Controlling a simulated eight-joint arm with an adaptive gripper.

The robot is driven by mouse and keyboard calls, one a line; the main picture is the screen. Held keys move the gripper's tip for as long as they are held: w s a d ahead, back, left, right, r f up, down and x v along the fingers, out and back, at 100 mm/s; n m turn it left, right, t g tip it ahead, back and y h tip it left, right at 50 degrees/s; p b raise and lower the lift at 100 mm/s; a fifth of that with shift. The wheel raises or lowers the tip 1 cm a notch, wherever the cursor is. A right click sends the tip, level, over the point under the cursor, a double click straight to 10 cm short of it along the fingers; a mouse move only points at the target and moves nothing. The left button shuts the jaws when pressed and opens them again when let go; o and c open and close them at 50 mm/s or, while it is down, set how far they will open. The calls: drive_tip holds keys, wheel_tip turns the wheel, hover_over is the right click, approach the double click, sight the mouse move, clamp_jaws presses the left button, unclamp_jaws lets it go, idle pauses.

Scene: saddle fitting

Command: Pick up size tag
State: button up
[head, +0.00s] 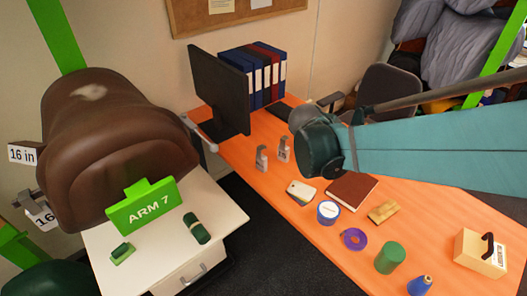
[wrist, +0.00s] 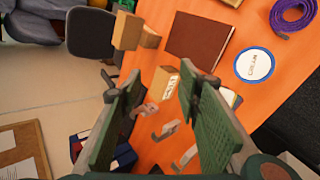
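A white size tag (head: 22,154) reading "16 in" hangs at the left side of the brown saddle (head: 115,140). A second white tag (head: 42,219), reading "16" where it shows, hangs just below it, partly hidden by the saddle. My gripper (head: 318,150) is held above the orange table, well to the right of the saddle and apart from both tags. In the wrist view my gripper (wrist: 160,120) has its two green-padded fingers spread wide with nothing held between them. No size tag can be made out for certain in the wrist view.
The orange table (head: 440,220) carries grey hooked pieces (head: 262,158), a brown book (head: 352,193), a tin (head: 327,211), purple tape (head: 354,239) and a monitor (head: 220,90). A white cabinet (head: 130,265) with a green "ARM 7" sign (head: 145,208) stands below the saddle.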

drive_tip(key=w+a+f+n+t+h, duration=0.1)
drive_tip(key=w+a+f+n+h, duration=0.1)
drive_tip(key=w+a+f+n, duration=0.35)
drive_tip(key=n+t+h, duration=0.4)
drive_tip(key=n+t, duration=0.2)
drive_tip(key=n, duration=0.4)
approach(258, 149)
drive_tip(key=shift+m+x, duration=0.25)
drive_tip(key=shift+x, duration=1.7)
drive_tip(key=shift+d, duration=0.15)
drive_tip(key=shift+x, duration=1.2)
drive_tip(key=shift+b+x, duration=0.65)
drive_tip(key=shift+x, duration=2)
